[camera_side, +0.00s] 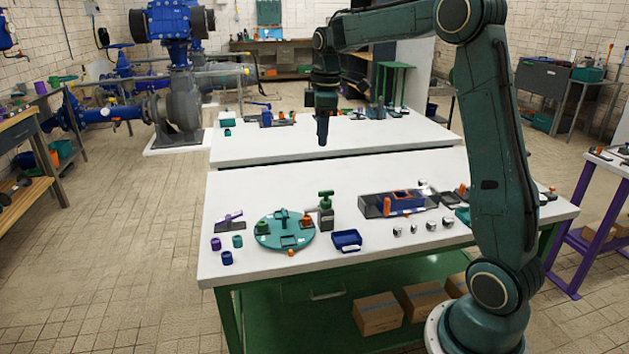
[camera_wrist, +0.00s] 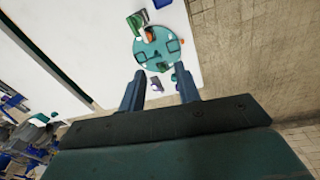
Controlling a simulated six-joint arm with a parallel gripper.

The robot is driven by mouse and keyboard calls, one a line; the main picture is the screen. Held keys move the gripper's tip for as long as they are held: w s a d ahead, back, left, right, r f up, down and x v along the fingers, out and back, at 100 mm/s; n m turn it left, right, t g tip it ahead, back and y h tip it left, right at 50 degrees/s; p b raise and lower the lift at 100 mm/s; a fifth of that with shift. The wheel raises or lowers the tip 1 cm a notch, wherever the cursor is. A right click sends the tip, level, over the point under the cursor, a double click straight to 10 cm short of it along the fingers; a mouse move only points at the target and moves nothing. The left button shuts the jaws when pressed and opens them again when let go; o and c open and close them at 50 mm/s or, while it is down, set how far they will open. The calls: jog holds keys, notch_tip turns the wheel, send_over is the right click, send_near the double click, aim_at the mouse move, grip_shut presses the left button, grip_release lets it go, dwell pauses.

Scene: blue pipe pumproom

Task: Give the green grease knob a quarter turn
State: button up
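The green grease knob (camera_side: 326,195) is a T-shaped green handle on top of a grey upright block (camera_side: 326,216), at the right rim of the teal round plate (camera_side: 270,241) on the front white table. In the wrist view the knob (camera_wrist: 137,21) shows small, at the upper left of the round plate (camera_wrist: 150,57). My gripper (camera_side: 322,142) hangs pointing down, high above the table and well above the knob. In the wrist view its two fingers (camera_wrist: 160,70) are spread apart with nothing between them. The gripper does not touch the knob.
A blue tray (camera_side: 346,240) stands just right of the knob block. A dark tray with a blue and orange part (camera_side: 402,202) and several small metal pieces lie further right. Purple and teal cups (camera_side: 227,258) stand at the left front.

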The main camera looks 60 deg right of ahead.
jog(key=n+g, duration=0.1)
jog(key=n, duration=0.1)
send_over(326, 191)
notch_tip(326, 191, down, 6)
jog(key=shift+d+y, duration=0.15)
jog(key=shift+y, duration=0.15)
jog(key=shift+f, duration=0.1)
notch_tip(326, 191, down, 14)
jog(key=shift+r, duration=0.2)
grip_shut()
